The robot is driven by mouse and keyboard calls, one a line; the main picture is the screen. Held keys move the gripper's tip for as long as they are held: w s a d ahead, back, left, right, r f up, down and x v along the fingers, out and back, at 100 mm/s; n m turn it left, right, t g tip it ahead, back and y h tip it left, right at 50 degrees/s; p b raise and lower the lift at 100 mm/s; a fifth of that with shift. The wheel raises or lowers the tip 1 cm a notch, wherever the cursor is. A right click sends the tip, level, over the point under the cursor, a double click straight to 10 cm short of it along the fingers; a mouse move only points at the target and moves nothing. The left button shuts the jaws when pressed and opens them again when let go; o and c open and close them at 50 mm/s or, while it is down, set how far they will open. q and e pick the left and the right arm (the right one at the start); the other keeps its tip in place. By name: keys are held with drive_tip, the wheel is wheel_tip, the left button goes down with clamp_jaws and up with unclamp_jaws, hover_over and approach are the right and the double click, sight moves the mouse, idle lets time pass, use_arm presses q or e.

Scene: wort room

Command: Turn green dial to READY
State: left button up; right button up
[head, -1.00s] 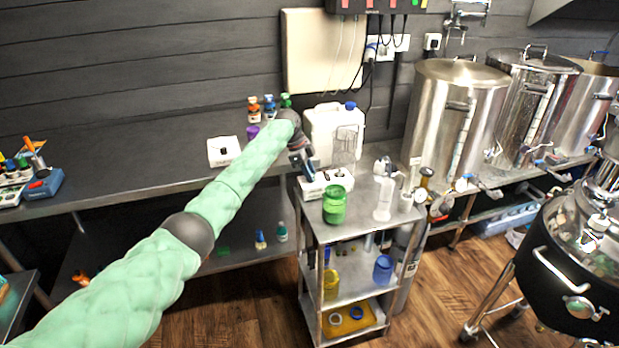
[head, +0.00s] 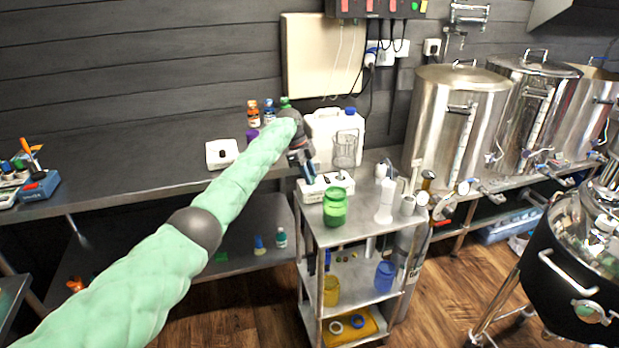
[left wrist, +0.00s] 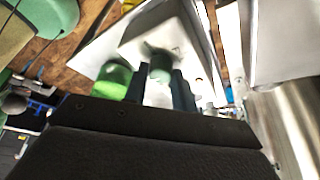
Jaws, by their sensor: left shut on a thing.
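My left gripper (head: 309,178) reaches down to the left end of a white box (head: 340,184) on the top of the steel cart. In the left wrist view, a dark green dial (left wrist: 161,66) sits between the dark fingertips of my left gripper (left wrist: 162,82), which are shut on it. The white box (left wrist: 150,35) shows behind the dial. In the head view the dial is hidden by the gripper. The dial's marks and the word READY cannot be read. My right gripper is not in view.
A green jar (head: 335,208) stands just in front of the box, close to the gripper. White bottles (head: 386,200) stand to the right. Another white box (head: 221,153) sits on the bench at left.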

use_arm(q)
drive_tip(key=shift+w+r, duration=0.1)
drive_tip(key=shift+r, duration=0.15)
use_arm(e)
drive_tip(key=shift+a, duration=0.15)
use_arm(q)
drive_tip(key=o, duration=0.9)
drive_tip(key=shift+o, duration=0.4)
drive_tip(key=shift+f, duration=0.1)
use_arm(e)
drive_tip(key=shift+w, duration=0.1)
use_arm(q)
drive_tip(key=b+v, duration=0.1)
drive_tip(key=v, duration=0.6)
drive_tip(key=shift+a+r+b, duration=0.15)
drive_tip(key=shift+r+b, duration=0.15)
drive_tip(key=shift+b, duration=0.1)
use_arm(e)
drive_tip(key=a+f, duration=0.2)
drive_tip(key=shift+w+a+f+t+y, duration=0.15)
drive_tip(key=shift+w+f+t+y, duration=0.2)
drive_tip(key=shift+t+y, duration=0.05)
